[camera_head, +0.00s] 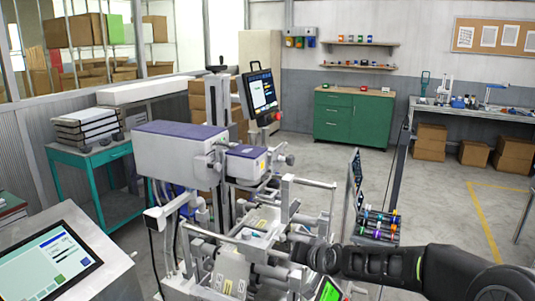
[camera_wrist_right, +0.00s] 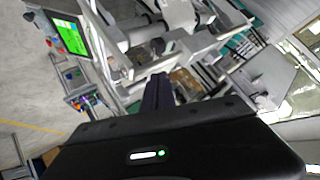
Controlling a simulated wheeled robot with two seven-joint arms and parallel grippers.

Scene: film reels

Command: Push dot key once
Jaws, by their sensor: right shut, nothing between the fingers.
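I cannot make out a dot key in either view. A small green-lit screen (camera_head: 329,290) shows at the bottom edge of the head view, partly cut off. A green-lit screen with a dark frame (camera_wrist_right: 68,35) also shows at the upper left of the right wrist view. My right gripper (camera_head: 298,250) reaches in from the right over the machine's front in the head view. In the right wrist view my right gripper (camera_wrist_right: 158,48) is shut and empty, its dark fingers pointing at the machine's metal parts. Whether it touches anything is unclear. My left gripper is not in view.
The machine (camera_head: 180,150) with rails and rollers fills the centre. A touch panel (camera_head: 45,262) stands at lower left, a raised monitor (camera_head: 262,90) behind the machine. A rack of coloured items (camera_head: 378,224) stands right of it. Floor (camera_head: 440,190) is open further right.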

